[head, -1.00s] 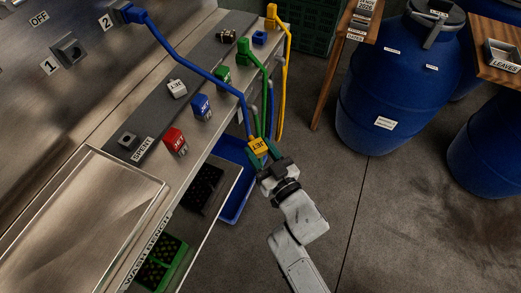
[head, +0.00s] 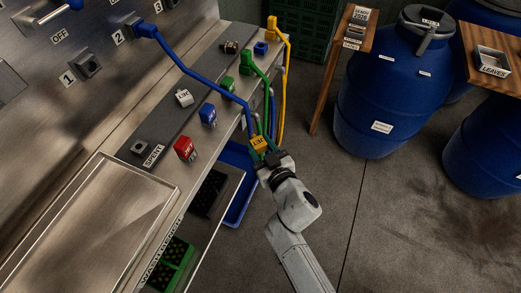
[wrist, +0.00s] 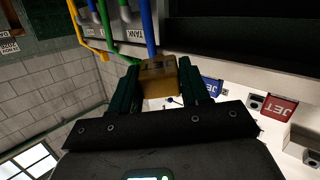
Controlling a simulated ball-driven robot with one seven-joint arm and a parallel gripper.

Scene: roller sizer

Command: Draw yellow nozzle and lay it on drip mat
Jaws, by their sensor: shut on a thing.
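The yellow nozzle (head: 259,143) is a small block with dark lettering, off the bench's front edge. My gripper (head: 265,155) is shut on it, with a dark green finger on each side. In the wrist view my gripper (wrist: 155,92) holds the nozzle (wrist: 158,78) between its fingertips. The blue hose (head: 205,75) runs from port 2 down to the nozzle and seems to meet its top; the joint is unclear. A dark grey strip (head: 180,118) along the bench top, marked SPENT at its near end, may be the drip mat.
Red (head: 185,149), blue (head: 208,115) and green (head: 229,84) nozzles line the bench front. A white block (head: 184,97) sits on the strip. A steel tray (head: 90,225) lies at the near left. Green and yellow hoses hang close beyond my gripper.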

